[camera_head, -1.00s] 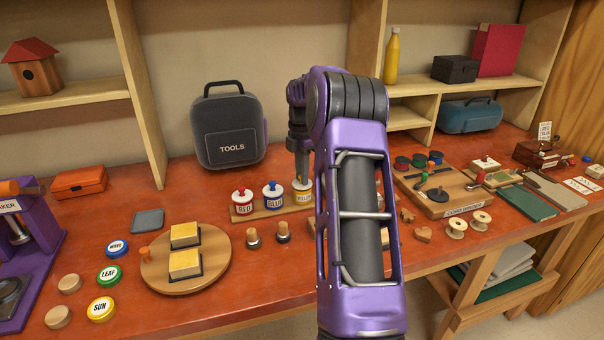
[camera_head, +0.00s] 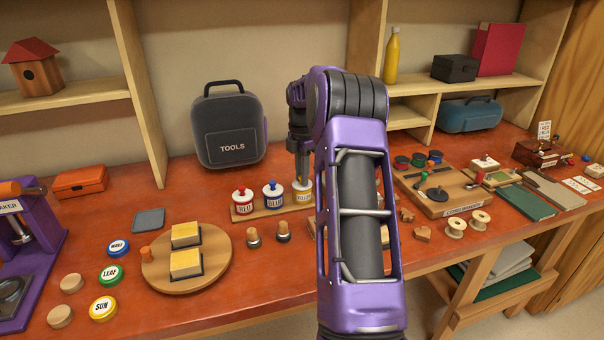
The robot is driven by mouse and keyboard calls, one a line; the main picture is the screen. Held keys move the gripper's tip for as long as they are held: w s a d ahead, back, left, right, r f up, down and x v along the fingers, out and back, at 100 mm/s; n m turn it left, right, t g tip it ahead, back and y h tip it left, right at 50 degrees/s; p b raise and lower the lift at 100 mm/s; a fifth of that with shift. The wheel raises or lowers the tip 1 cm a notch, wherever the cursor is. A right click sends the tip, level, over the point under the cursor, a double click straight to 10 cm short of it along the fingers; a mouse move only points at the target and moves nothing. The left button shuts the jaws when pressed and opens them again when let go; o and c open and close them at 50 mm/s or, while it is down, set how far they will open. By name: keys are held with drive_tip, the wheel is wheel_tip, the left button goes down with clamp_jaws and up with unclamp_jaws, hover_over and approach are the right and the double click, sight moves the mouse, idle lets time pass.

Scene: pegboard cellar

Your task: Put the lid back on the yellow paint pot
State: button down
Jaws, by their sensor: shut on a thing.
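The yellow paint pot (camera_head: 303,197) stands at the right end of a small wooden rack, with its label partly readable. My gripper (camera_head: 302,180) points straight down over it, shut on the lid (camera_head: 301,187) by its yellow knob. The lid is at the pot's mouth, level as far as I can see. I cannot tell whether it rests fully on the rim. My own arm covers the area just right of the pot.
The red pot (camera_head: 243,201) and blue pot (camera_head: 273,195), both lidded, stand left on the same rack (camera_head: 257,215). Two corked stubs (camera_head: 283,231) stand in front. A grey tool case (camera_head: 229,128) stands behind. A round board (camera_head: 215,272) with two yellow-topped blocks lies front left.

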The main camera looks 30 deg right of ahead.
drive_tip(key=shift+c, duration=1)
unclamp_jaws()
drive_tip(key=shift+r, duration=3.55)
clamp_jaws()
